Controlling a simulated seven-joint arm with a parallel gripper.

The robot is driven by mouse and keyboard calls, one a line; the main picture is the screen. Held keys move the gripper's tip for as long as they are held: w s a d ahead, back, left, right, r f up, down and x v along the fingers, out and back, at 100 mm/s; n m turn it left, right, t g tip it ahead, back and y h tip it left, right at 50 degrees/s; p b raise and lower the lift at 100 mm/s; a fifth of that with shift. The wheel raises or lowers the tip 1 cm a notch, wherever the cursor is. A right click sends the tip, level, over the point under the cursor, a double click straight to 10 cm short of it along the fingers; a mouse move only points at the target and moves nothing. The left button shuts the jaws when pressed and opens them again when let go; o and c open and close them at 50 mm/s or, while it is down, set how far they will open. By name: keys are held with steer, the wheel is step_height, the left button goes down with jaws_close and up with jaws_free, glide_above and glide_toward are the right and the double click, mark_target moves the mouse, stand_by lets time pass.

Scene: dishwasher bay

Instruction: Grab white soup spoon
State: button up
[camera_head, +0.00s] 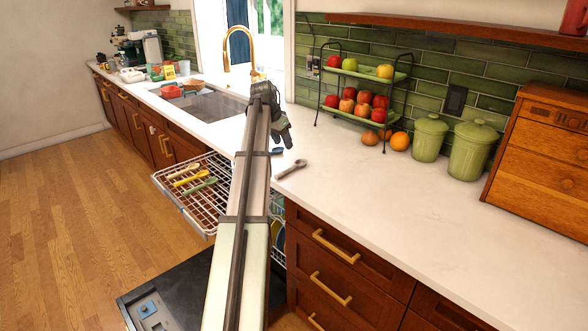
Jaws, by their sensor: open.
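Several spoons lie on the pulled-out upper dishwasher rack: a pale cream one (182,171) at the back, a yellow one (188,180) and a green one (199,188). The cream one is the nearest to white, but I cannot tell for sure that it is the soup spoon. A grey-brown spoon (291,169) lies on the counter. My gripper (284,137) is open, with nothing seen in it, above the counter by the sink's right end. My arm hides part of the rack and counter.
The rack (208,222) juts out above the lowered dishwasher door (165,294). The sink (205,103) and gold faucet (233,38) are behind and left of my gripper. A tiered fruit stand (357,112) and green canisters (471,150) stand right. The right front counter is clear.

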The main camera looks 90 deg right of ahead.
mark_target(291, 167)
steer(key=shift+w+x, duration=0.15)
steer(key=shift+x, duration=3)
steer(key=shift+w+x, duration=0.1)
steer(key=shift+x, duration=3.1)
steer(key=shift+a+f, duration=0.15)
jaws_close()
